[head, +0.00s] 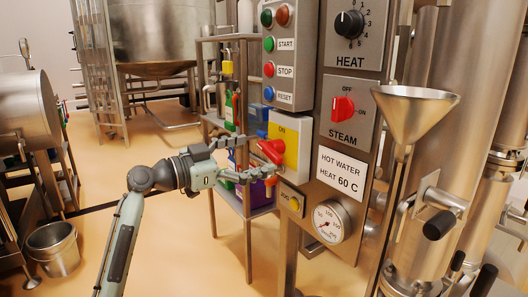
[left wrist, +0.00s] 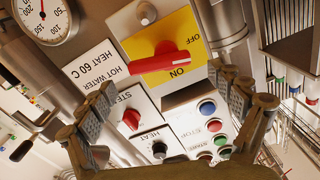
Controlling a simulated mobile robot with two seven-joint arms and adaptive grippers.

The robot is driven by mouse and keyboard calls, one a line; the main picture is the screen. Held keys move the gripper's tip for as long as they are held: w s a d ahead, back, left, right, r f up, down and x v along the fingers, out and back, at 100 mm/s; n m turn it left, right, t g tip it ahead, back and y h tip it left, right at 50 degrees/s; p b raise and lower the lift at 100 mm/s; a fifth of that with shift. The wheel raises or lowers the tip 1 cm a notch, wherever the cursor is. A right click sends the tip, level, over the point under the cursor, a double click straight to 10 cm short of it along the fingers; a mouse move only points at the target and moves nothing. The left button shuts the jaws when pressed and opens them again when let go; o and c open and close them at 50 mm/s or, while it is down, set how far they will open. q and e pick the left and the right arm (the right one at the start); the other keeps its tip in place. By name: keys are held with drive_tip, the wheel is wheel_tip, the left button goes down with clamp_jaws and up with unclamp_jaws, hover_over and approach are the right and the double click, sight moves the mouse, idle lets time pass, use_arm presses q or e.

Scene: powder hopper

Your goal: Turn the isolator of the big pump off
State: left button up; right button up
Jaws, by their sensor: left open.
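A red rotary handle (head: 271,150) sits on a yellow plate (head: 291,145) low on the side of the control panel. The plate is marked ON at its top in the head view. The left wrist view shows the handle (left wrist: 148,66) and the plate (left wrist: 196,48) upside down, with both ON and OFF readable. No label naming the big pump is readable. My left gripper (head: 252,157) is open, just left of the handle, with its fingers spread. In the left wrist view its fingertips (left wrist: 165,82) stand on either side, apart from the handle. My right gripper is not in view.
Above the plate are START, STOP and RESET buttons (head: 269,69). A red STEAM knob (head: 342,108), a black HEAT knob (head: 349,24) and a gauge (head: 331,221) are on the front face. A steel funnel (head: 412,110) stands right. A bucket (head: 53,249) is on the floor.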

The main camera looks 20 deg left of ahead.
sight(266, 151)
use_arm(q)
drive_tip(key=shift+x, duration=1.55)
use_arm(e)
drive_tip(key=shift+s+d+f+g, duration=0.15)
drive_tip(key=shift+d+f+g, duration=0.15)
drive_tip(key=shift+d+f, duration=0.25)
use_arm(q)
drive_tip(key=shift+s, duration=0.1)
drive_tip(key=shift+c, duration=0.6)
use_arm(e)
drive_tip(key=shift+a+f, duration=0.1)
use_arm(q)
drive_tip(key=c, duration=1)
drive_tip(key=n+p, duration=0.2)
drive_tip(key=n, duration=0.1)
drive_tip(key=shift+a+r, duration=0.1)
drive_tip(key=shift+c, duration=0.2)
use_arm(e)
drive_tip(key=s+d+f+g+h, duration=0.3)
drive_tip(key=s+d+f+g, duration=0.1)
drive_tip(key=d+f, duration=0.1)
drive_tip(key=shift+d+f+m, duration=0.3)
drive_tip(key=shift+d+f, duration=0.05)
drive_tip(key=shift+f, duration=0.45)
use_arm(q)
drive_tip(key=o, duration=1.2)
drive_tip(key=shift+c, duration=0.2)
